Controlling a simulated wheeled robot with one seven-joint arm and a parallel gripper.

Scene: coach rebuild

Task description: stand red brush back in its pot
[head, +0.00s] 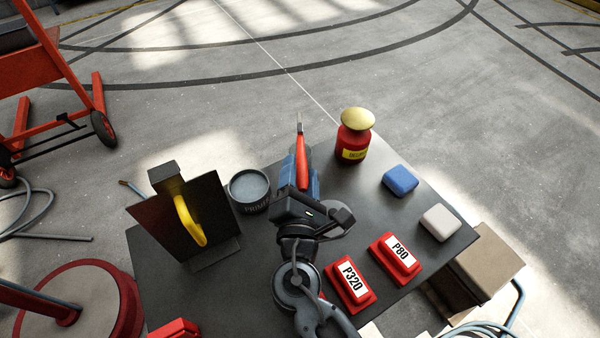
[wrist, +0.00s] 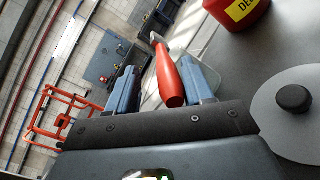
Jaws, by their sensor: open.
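The red brush (head: 301,160) has a red handle and a thin pale far end. In the wrist view its handle (wrist: 169,80) lies between the two blue fingers, its thick end towards me. My gripper (head: 301,172) is open around the handle; in the wrist view a gap shows on the left side, while the right finger is close to it. A clear, glass-like shape (wrist: 207,58) stands behind the right finger (wrist: 198,80); I cannot tell whether it is the pot or whether the brush is in it. The brush's far end is small in both views.
A grey primer tin (head: 250,190) and a dark upright board with a yellow handle (head: 188,220) stand left. A red bottle with a yellow top (head: 354,135), blue block (head: 400,181), pale block (head: 440,222) and red P80 (head: 396,258) and P320 (head: 350,286) blocks are right.

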